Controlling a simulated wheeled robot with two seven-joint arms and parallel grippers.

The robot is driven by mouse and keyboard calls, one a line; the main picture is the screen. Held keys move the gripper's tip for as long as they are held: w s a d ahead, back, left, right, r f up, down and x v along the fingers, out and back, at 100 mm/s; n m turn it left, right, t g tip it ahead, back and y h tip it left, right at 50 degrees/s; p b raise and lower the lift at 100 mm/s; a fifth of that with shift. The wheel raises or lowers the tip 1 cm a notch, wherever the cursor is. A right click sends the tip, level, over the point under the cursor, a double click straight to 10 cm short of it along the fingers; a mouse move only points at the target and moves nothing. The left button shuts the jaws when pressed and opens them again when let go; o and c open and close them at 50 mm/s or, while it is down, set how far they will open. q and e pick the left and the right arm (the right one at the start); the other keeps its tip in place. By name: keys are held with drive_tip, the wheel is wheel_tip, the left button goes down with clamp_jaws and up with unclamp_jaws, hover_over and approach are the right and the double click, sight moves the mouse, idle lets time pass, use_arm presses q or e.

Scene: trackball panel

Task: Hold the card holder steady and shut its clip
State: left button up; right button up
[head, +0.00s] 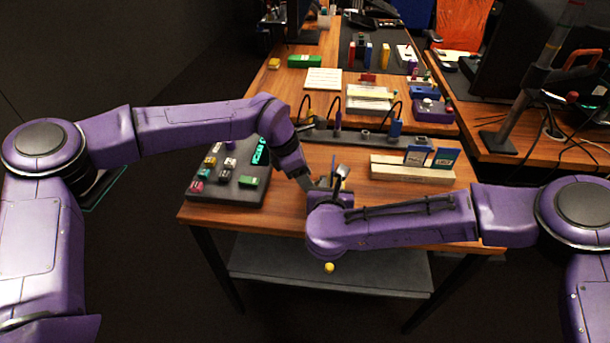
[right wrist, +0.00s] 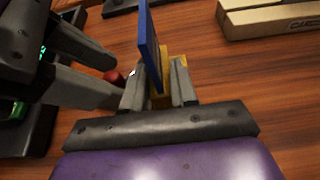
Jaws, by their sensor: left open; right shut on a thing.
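The card holder shows in the right wrist view as an upright, thin blue panel (right wrist: 149,45) with a yellow part (right wrist: 179,68) beside it. My right gripper (right wrist: 158,78) is shut on it near the front of the table; in the head view its wrist largely hides the grasp. My left gripper is open, close to the left of the holder in the head view (head: 312,186). Its two fingers also reach in from the left in the right wrist view.
A pale wooden rack (head: 400,173) with two blue cards stands to the right. A dark panel (head: 233,191) with several small coloured blocks lies to the left. A dark strip (head: 361,139) with cables runs behind. The wood between holder and rack looks clear.

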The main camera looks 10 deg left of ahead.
use_arm(q)
drive_tip(key=shift+f, duration=0.1)
clamp_jaws()
drive_tip(key=shift+s+d+n+t, duration=0.25)
drive_tip(key=shift+d+n+t, duration=0.05)
drive_tip(key=shift+n, duration=0.5)
unclamp_jaws()
drive_tip(key=v, duration=0.8)
